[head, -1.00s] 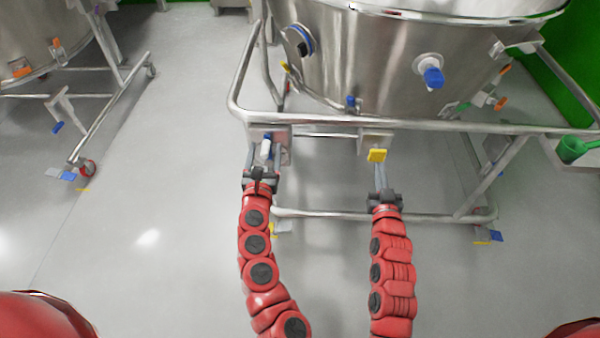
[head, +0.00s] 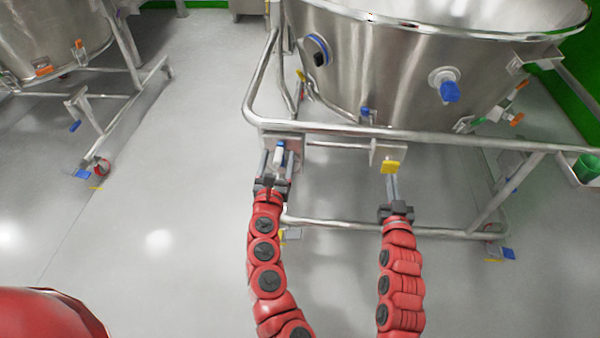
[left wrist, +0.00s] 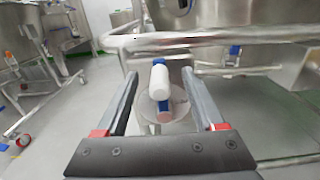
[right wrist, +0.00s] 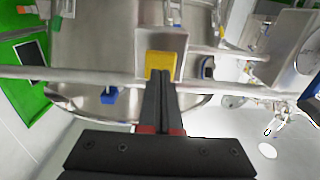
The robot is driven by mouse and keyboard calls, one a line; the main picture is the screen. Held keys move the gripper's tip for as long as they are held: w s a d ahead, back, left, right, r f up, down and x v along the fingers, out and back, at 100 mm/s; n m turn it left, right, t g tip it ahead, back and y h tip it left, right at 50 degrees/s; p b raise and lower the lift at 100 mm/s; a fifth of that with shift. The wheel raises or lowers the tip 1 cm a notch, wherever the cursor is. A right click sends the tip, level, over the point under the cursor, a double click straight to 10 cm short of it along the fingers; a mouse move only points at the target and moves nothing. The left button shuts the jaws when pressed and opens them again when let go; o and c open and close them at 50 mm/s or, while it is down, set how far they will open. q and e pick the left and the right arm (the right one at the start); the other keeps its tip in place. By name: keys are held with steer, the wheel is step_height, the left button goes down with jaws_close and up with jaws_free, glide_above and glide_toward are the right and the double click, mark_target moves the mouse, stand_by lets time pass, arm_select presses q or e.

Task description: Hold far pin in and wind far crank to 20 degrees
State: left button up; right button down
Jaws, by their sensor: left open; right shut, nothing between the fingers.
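The crank has a white handle with blue parts (head: 280,152) on a bracket at the frame's near rail. My left gripper (head: 275,166) is open, its fingers on either side of this handle. In the left wrist view the handle (left wrist: 159,84) stands between the spread fingers, apart from both. The pin's yellow head (head: 390,167) sits on a second bracket to the right. My right gripper (head: 391,178) is shut and empty, fingertips at the yellow head. In the right wrist view the tips overlap the lower part of the yellow head (right wrist: 161,62); I cannot tell whether they press it.
A large steel vessel (head: 400,75) stands in the tubular frame (head: 400,134) above both grippers. A lower frame rail (head: 340,225) runs behind my arms. Another vessel (head: 50,40) on a wheeled frame stands at left. The floor between them is clear.

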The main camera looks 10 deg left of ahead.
mark_target(390, 169)
arm_select(q)
steer(key=shift+c, duration=0.2)
arm_select(e)
steer(key=shift+w, duration=2)
arm_select(q)
jaws_close()
